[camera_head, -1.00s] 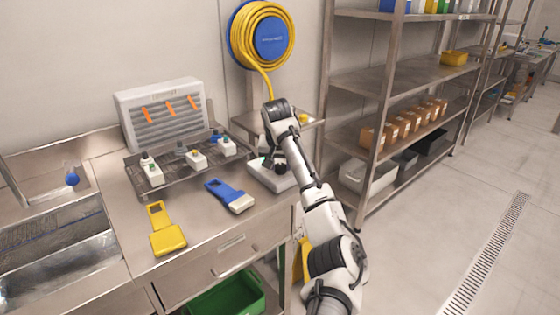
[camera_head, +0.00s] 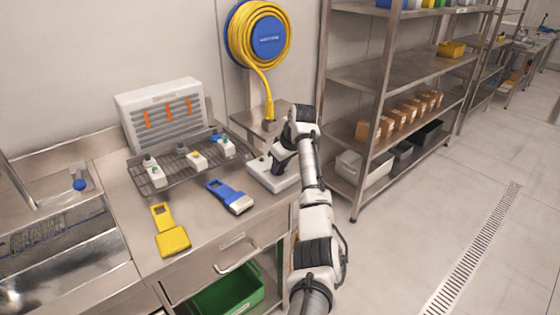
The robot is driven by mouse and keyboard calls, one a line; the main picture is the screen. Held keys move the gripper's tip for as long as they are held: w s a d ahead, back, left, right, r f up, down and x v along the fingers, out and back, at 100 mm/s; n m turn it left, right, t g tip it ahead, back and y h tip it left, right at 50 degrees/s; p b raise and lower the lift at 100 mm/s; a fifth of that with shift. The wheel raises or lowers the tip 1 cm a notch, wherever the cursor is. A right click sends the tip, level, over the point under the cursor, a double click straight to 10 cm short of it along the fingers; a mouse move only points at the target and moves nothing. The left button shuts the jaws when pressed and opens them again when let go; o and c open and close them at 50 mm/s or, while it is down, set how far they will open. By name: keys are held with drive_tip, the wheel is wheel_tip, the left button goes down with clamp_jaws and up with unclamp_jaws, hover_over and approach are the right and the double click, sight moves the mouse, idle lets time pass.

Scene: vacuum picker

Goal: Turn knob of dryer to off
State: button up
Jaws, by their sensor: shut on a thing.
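A low white control box (camera_head: 262,177) sits on the counter to the right. My gripper (camera_head: 278,169) reaches down onto the top of this box and is shut on the knob there. The dark fingers and wrist hide the knob, so its pointer and setting cannot be read.
A wire rack (camera_head: 160,176) with several small white bottles stands before the dryer. A blue brush (camera_head: 226,193) and a yellow scraper (camera_head: 171,234) lie on the counter. A sink is at left, a tall shelf (camera_head: 372,140) at right.

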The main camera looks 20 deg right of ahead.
drive_tip(key=shift+w+r+n+y, duration=0.1)
drive_tip(key=shift+n+y, duration=0.2)
drive_tip(key=shift+n, duration=0.6)
drive_tip(key=shift+p, duration=0.3)
drive_tip(key=o, duration=1)
drive_tip(key=shift+c, duration=0.2)
drive_tip(key=shift+d, duration=0.1)
drive_tip(key=b+v, duration=0.3)
drive_tip(key=v, duration=1)
drive_tip(key=shift+r+b, duration=0.4)
drive_tip(key=shift+r, duration=0.05)
drive_tip(key=shift+w, duration=0.15)
